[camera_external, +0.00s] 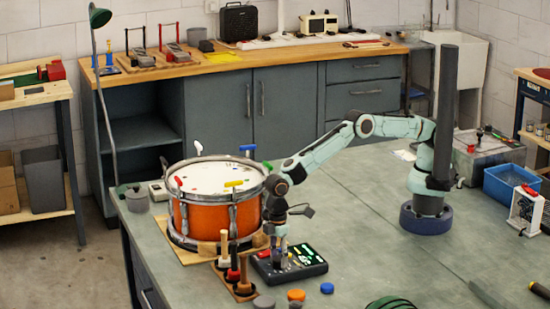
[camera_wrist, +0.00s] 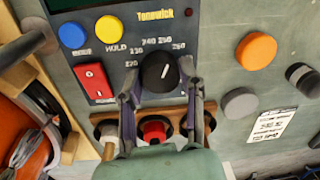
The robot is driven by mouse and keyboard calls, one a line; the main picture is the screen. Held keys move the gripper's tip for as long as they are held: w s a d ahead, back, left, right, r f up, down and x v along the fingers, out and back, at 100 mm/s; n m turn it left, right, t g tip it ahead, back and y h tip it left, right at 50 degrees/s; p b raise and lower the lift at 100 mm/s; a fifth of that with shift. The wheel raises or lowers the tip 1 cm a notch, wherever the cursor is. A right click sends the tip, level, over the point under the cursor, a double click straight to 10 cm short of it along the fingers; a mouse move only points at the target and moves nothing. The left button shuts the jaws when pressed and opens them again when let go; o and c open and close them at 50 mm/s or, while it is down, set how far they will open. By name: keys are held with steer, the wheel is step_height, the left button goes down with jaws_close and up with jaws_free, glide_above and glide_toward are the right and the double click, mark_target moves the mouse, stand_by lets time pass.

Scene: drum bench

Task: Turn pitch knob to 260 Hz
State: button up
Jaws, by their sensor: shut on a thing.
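The black pitch knob (camera_wrist: 158,72) is on a dark panel marked Tonewick (camera_wrist: 108,45), with numbers from 220 to 260 around the knob. The knob's white pointer line tilts slightly right of straight up, seemingly towards the 250 to 260 side; the exact reading is too small to tell. My gripper (camera_wrist: 160,86) has one finger on each side of the knob and is shut on it. In the external view the panel (camera_external: 308,262) lies on the bench and my gripper (camera_external: 279,250) points down over its left part, hiding the knob.
The panel also has blue (camera_wrist: 72,35) and yellow (camera_wrist: 110,28) buttons and a red rocker switch (camera_wrist: 93,80). A wooden holder (camera_wrist: 211,122) with tools stands close beside it. An orange drum (camera_external: 190,217) is left of my gripper. Loose pucks, including an orange one (camera_wrist: 256,50), lie nearby.

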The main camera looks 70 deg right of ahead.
mark_target(279, 257)
steer(key=shift+m, duration=1.9)
steer(key=shift+f, duration=0.1)
steer(key=o, duration=1.2)
steer(key=shift+c, duration=0.2)
step_height(279, 257, up, 12)
steer(key=shift+w+d, duration=0.2)
steer(key=shift+d, duration=0.1)
